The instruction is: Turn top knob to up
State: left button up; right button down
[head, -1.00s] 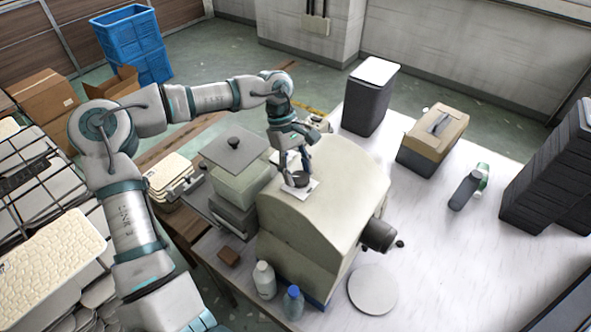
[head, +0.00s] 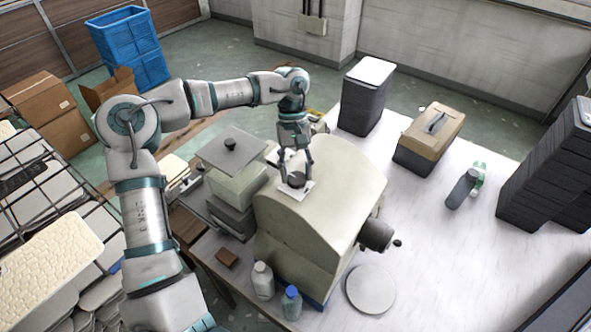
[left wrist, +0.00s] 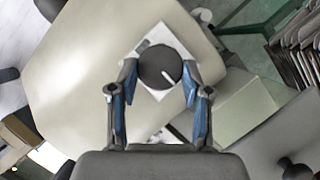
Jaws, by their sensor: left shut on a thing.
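The top knob (head: 296,180) is a dark round knob on a white square plate (head: 303,191), on top of a large cream machine (head: 335,190) with a curved top. In the left wrist view the knob (left wrist: 160,67) shows a white pointer mark running toward the lower right of its face. My left gripper (head: 295,172) comes down from above and is shut on the knob; in the left wrist view its fingertips (left wrist: 160,72) are on the knob's two sides. My right gripper is in neither current view.
A grey box with a flat lid (head: 232,150) stands close left of the machine. Two bottles (head: 262,280) and a round disc (head: 371,289) are in front. A dark bin (head: 364,100) and a tan-topped case (head: 430,140) stand behind on the white table.

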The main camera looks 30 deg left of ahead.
pick_arm(q)
jog(key=shift+f, duration=0.1)
jog(key=o, duration=1.2)
jog(key=v, duration=1.2)
jog(key=shift+f, duration=0.1)
